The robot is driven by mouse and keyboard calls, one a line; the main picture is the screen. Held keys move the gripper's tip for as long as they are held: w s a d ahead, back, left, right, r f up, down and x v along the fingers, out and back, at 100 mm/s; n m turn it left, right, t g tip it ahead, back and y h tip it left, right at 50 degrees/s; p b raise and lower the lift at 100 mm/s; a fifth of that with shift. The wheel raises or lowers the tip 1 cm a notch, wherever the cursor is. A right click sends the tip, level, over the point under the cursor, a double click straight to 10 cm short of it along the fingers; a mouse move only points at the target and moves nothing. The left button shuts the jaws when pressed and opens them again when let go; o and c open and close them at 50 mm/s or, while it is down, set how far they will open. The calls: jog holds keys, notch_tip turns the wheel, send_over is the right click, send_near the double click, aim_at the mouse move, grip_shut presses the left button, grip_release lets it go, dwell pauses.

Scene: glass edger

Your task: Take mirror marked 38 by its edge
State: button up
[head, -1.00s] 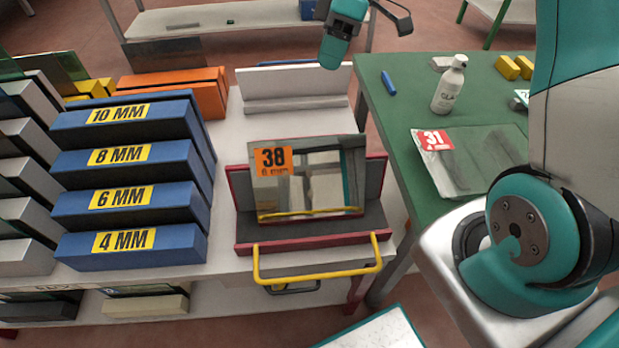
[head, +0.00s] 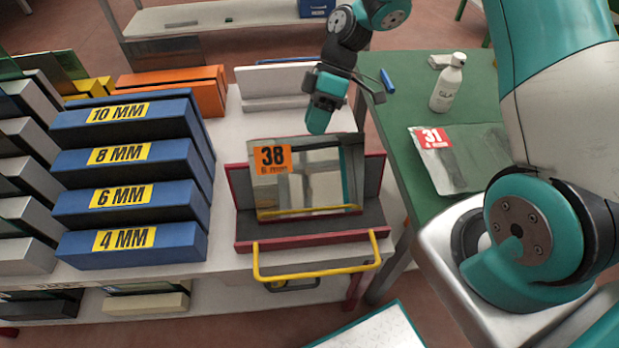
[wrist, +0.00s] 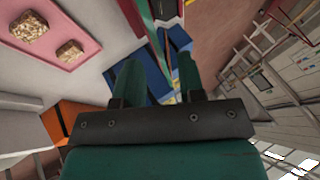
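The mirror marked 38 (head: 325,178) leans upright in a dark red-edged holder (head: 300,240) on the white bench. An orange 38 label sits at its upper left corner. My gripper (head: 318,122) is just above the mirror's top edge, right of the label, and appears apart from it. In the wrist view my gripper's two fingers (wrist: 158,80) stand apart with a gap between them, so it is open and holds nothing. I cannot clearly pick out the mirror in the wrist view.
Blue boxes marked 10, 8, 6 and 4 MM (head: 130,190) stand left of the holder. A yellow bar handle (head: 316,272) juts from its front. A green table (head: 400,130) at right bears a pane marked 31 (head: 460,160) and a white bottle (head: 448,85).

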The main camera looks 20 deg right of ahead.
aim_at(306, 139)
jog(key=shift+p+x, duration=0.5)
jog(key=shift+x, duration=1.85)
jog(key=shift+a+r, duration=0.1)
jog(key=shift+a, duration=0.05)
jog(key=shift+c, duration=0.2)
grip_shut()
jog(key=shift+r, duration=0.1)
